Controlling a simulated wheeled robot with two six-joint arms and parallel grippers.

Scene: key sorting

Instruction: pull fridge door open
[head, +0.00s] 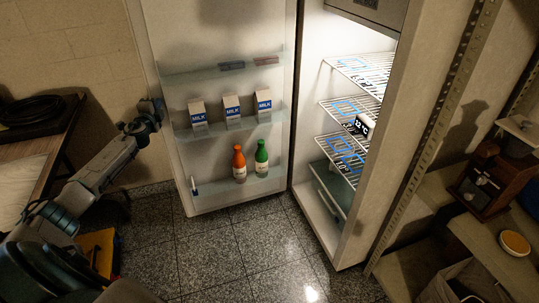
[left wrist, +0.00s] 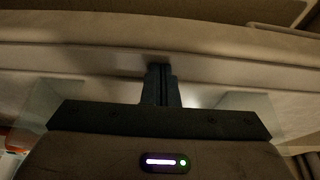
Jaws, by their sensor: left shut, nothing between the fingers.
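The fridge door (head: 219,120) stands wide open, swung out to the left, with its inner shelves facing me. The lit fridge interior (head: 345,110) shows to its right. My left gripper (head: 152,108) is at the door's outer left edge, at about the height of the middle door shelf. In the left wrist view the fingers (left wrist: 160,85) are shut together with nothing between them, and their tips are at the pale door edge (left wrist: 220,65). Whether they touch it is unclear. The door handle is not visible. My right gripper is not in view.
Milk cartons (head: 231,108) stand on the middle door shelf. An orange bottle (head: 239,163) and a green bottle (head: 261,158) stand on the lower one. A table (head: 62,150) is at the left. A shelving unit (head: 480,235) stands at the right. The tiled floor (head: 230,250) in front is clear.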

